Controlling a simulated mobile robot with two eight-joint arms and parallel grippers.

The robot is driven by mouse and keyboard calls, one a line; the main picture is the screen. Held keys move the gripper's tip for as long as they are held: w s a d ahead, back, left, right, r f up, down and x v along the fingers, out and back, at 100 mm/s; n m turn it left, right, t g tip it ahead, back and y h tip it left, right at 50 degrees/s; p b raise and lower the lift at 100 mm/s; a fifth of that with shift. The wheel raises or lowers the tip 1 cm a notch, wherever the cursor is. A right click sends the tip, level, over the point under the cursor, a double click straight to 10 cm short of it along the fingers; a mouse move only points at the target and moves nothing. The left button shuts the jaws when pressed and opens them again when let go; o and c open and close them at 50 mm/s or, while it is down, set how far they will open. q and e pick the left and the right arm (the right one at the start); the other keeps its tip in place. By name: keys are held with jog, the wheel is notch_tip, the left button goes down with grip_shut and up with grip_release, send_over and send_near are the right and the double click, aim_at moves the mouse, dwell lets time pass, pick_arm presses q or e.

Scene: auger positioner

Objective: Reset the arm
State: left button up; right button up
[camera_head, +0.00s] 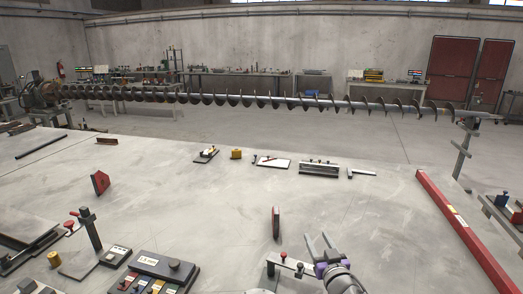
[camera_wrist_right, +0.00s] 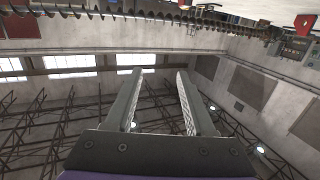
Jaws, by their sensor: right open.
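My right gripper (camera_head: 320,243) is at the bottom of the head view, right of centre, its two fingers apart and pointing away over the table (camera_head: 330,205). In the right wrist view the gripper (camera_wrist_right: 160,82) is open with nothing between its fingers; the roof and walls lie behind it. My left gripper is not in view. A small clamp stand with a red knob (camera_head: 284,258) is close to the left of the right gripper. A long auger (camera_head: 250,100) runs across behind the table, and it also shows along the top of the wrist view (camera_wrist_right: 150,15).
A dark red upright plate (camera_head: 276,222) stands just beyond the right gripper. A red beam (camera_head: 462,230) lies along the table's right side. A button box (camera_head: 160,268) and a post stand (camera_head: 92,238) are at the front left. The table's middle is mostly clear.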

jog(key=s+d+m+g+h+p, duration=0.2)
jog(key=s+d+g+h, duration=0.15)
jog(key=s, duration=0.45)
jog(key=s+a+f+g+y+p, duration=0.1)
jog(key=s+f+g, duration=0.3)
jog(key=s, duration=0.9)
jog(key=s+a+f+g+p, duration=0.1)
jog(key=s+f+g, duration=0.3)
jog(key=s, duration=0.9)
jog(key=shift+a+f+n+y+p, duration=0.3)
jog(key=shift+a+f+y, duration=0.05)
jog(key=shift+a+f, duration=0.4)
